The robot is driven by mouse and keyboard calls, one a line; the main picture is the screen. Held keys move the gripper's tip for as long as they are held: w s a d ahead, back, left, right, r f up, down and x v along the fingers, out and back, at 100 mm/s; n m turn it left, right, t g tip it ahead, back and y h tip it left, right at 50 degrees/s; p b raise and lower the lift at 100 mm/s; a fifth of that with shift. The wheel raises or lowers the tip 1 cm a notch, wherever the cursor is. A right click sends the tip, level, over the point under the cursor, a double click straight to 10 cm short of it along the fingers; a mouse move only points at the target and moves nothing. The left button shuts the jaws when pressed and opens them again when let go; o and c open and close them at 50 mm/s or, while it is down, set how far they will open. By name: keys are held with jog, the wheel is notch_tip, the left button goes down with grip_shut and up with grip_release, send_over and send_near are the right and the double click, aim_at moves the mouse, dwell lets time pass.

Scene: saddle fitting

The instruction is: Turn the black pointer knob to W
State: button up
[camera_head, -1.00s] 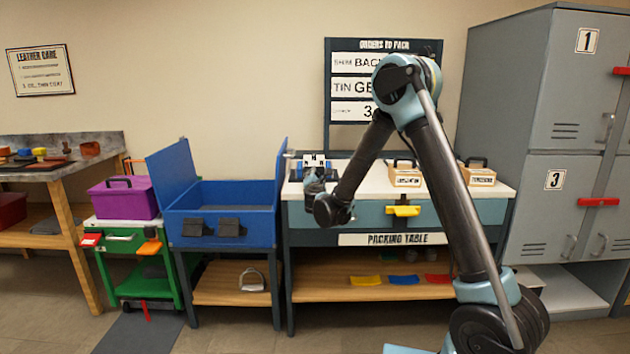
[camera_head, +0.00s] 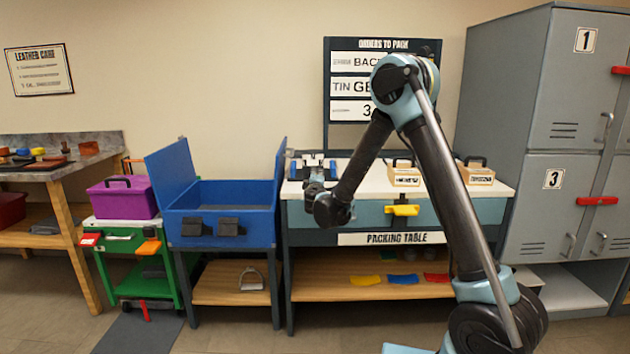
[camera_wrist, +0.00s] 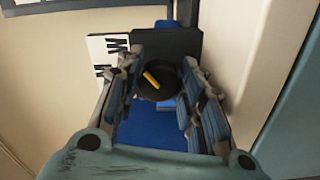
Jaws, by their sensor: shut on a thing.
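The black pointer knob (camera_wrist: 153,86) sits between the two fingers of my gripper (camera_wrist: 158,82) in the wrist view, and the gripper is shut on it. A yellow line on the knob's face slants from upper left to lower right. A white plate (camera_wrist: 104,44) with dark letters lies at the upper left of the knob. The letters are partly covered by a finger, and I cannot read them all surely. In the head view my gripper (camera_head: 316,174) is at the back left of the packing table, and the knob is hidden behind it.
The packing table (camera_head: 375,180) carries two small wooden boxes (camera_head: 404,176) to the right of my gripper. A blue bin (camera_head: 222,212) with raised flaps stands close on the left. The orders board (camera_head: 340,141) stands behind, and grey lockers (camera_head: 560,100) stand on the right.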

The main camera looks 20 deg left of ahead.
jog(key=shift+a+f+m, duration=0.1)
jog(key=shift+m, duration=1.4)
jog(key=o, duration=1)
jog(key=shift+o, duration=0.2)
jog(key=v, duration=1.2)
